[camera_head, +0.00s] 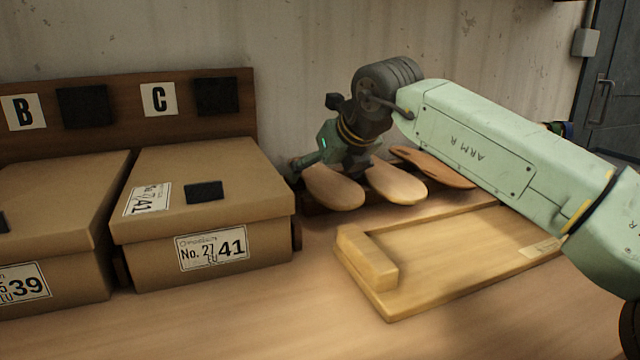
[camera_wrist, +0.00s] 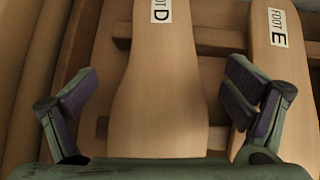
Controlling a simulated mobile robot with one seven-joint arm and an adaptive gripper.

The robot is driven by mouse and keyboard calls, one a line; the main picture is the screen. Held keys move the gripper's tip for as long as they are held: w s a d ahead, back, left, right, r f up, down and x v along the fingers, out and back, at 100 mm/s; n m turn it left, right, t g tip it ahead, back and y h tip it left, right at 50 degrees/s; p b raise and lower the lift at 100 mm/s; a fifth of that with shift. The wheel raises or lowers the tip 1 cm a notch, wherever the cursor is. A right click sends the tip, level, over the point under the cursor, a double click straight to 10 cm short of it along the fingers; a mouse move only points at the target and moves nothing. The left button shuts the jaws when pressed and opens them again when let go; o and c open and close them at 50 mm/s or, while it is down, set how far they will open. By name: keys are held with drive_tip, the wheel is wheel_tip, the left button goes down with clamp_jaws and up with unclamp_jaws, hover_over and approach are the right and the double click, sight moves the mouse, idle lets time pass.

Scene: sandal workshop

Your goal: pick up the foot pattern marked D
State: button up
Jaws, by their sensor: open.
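The foot pattern marked D (camera_wrist: 160,95) is a pale wooden sole shape with a white label at the top centre of the wrist view. My gripper (camera_wrist: 162,80) is open, with one finger at each side of it and a gap on both sides. The pattern runs under the gripper's palm, which hides its near end. In the head view my gripper (camera_head: 318,158) is above the leftmost pattern (camera_head: 335,188), which seems to be D; no letter is readable there.
Foot pattern E (camera_wrist: 275,80) lies close to the right, by the right finger. In the head view two more patterns (camera_head: 397,184) (camera_head: 432,167) lie right of the leftmost. A cardboard box (camera_head: 215,215) stands close left; a wooden board (camera_head: 450,260) lies in front.

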drive_tip(key=shift+s+d+r, duration=0.1)
drive_tip(key=shift+r, duration=0.05)
drive_tip(key=c, duration=1.4)
